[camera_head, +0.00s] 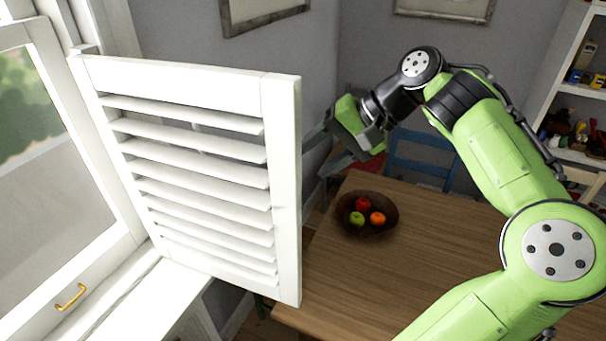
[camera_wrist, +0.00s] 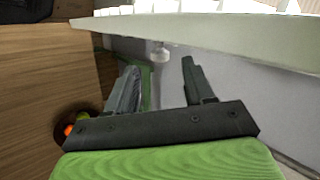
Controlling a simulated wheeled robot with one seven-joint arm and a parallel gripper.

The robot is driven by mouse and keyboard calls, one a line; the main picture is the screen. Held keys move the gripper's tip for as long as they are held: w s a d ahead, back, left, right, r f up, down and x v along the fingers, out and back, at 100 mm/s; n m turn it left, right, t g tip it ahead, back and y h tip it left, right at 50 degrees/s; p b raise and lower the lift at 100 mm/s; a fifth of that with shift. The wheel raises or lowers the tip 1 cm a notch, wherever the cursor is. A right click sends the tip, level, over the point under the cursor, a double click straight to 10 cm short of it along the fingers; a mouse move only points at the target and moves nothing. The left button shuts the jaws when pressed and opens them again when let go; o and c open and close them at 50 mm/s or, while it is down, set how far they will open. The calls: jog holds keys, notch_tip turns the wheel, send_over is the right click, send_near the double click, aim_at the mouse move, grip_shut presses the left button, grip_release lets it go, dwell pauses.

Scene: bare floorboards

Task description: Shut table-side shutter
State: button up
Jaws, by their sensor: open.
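The white louvred shutter (camera_head: 283,190) stands open, swung out from the window frame at the left, its free edge toward the table. My gripper (camera_head: 318,155) is just right of that free edge, jaws open and empty. Part of one fingertip seems hidden behind the shutter's edge; I cannot tell whether it touches. In the wrist view the shutter (camera_wrist: 215,30) crosses the top as a pale panel. A small pale knob (camera_wrist: 158,51) shows below it, beyond and between my two open fingers (camera_wrist: 160,72).
The wooden table (camera_head: 400,265) is right of the shutter and carries a bowl (camera_head: 376,228) of fruit. A blue chair (camera_head: 420,155) stands behind it, shelves (camera_head: 560,110) at the far right. The window (camera_head: 50,180) with a brass handle (camera_head: 70,297) is at the left.

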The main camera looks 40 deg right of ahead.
jog(key=x, duration=0.4)
jog(key=shift+w+f, duration=0.1)
grip_shut()
